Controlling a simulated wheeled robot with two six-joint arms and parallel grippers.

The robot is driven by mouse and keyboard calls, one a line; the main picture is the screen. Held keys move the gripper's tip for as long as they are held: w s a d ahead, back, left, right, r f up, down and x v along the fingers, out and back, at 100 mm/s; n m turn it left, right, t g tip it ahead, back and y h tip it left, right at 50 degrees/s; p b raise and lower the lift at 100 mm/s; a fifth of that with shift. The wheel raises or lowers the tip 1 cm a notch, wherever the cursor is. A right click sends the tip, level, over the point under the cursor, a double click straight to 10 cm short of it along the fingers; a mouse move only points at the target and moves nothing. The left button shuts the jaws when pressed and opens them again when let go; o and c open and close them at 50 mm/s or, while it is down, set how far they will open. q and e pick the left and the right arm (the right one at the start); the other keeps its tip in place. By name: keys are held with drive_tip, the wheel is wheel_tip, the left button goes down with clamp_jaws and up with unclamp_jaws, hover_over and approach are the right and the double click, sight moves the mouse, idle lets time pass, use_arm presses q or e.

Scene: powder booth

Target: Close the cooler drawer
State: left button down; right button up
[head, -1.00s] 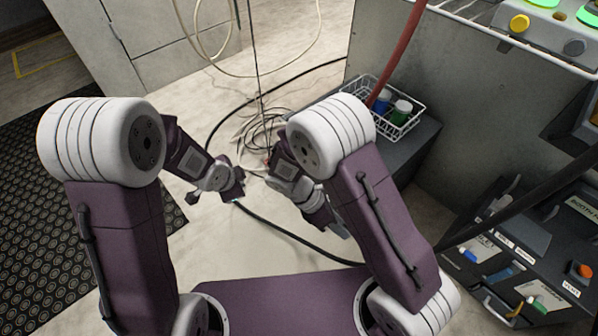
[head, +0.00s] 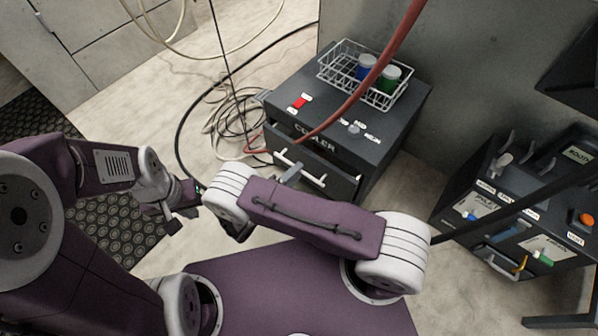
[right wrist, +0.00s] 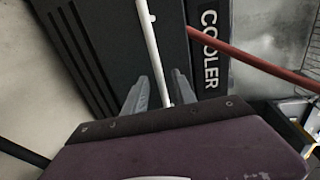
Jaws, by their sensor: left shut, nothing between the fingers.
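The dark grey cooler (head: 390,130) stands right of centre in the head view, with its lettering on the front. Its drawer (head: 342,184) is below the lettering and has a white bar handle (head: 315,181). How far the drawer stands out is hard to tell. My right gripper (head: 290,174) is at the handle. In the right wrist view its grey fingers (right wrist: 160,88) stand apart on either side of the white handle bar (right wrist: 152,45); contact is unclear. My left gripper (head: 188,210) is shut and empty, left of the cooler and away from it.
A wire basket (head: 345,75) with blue and green jars sits on the cooler. A red hose (head: 385,58) crosses in front of it. Coiled cables (head: 232,122) lie on the floor to its left. A dark control unit (head: 520,215) stands at the right.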

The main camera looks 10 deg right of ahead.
drive_tip(key=shift+b+x, duration=0.3)
drive_tip(key=shift+x, duration=0.85)
clamp_jaws()
idle(0.5)
